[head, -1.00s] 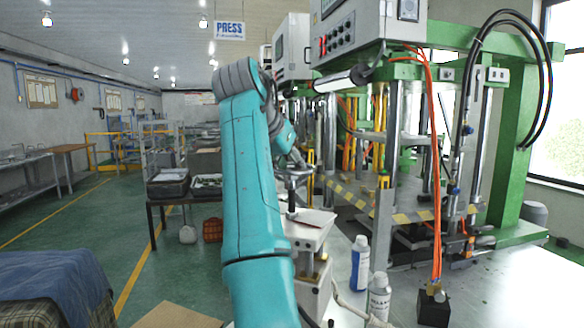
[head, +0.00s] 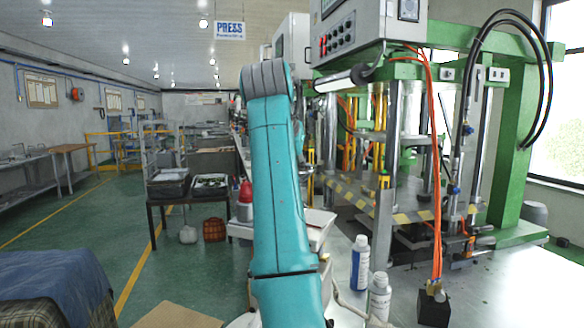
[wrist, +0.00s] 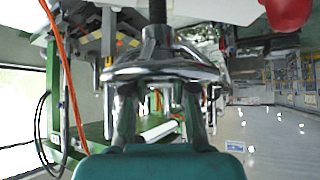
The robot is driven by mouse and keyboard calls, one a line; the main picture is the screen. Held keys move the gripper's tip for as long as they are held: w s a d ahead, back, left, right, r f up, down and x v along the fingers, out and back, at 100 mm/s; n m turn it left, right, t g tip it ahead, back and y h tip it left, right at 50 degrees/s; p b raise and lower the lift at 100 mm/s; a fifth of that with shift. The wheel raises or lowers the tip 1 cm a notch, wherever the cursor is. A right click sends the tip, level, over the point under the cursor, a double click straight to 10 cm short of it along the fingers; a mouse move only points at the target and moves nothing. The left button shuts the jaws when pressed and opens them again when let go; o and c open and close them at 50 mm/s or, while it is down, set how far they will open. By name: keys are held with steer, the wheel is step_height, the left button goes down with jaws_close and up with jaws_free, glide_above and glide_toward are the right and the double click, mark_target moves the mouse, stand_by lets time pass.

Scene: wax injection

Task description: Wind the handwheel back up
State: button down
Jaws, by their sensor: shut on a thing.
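In the wrist view, the chrome handwheel (wrist: 165,72) spans the middle of the picture, with a dark threaded screw (wrist: 156,30) running up from its hub. My gripper (wrist: 160,96) has its two metal fingers at the near side of the wheel and is shut on it. The exact contact at the rim is blurred. In the head view, my teal arm stands in front of the handwheel and my gripper, and both are hidden there. Part of the white machine top (head: 318,222) shows right of my arm.
A black block (head: 433,306) with orange hoses sits farther right. The green press (head: 510,190) stands behind.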

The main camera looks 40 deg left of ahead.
steer(key=shift+n+g+y, duration=0.3)
steer(key=shift+n+y, duration=0.2)
steer(key=shift+n, duration=0.3)
steer(key=c, duration=1.2)
jaws_free()
steer(key=shift+v, duration=3.75)
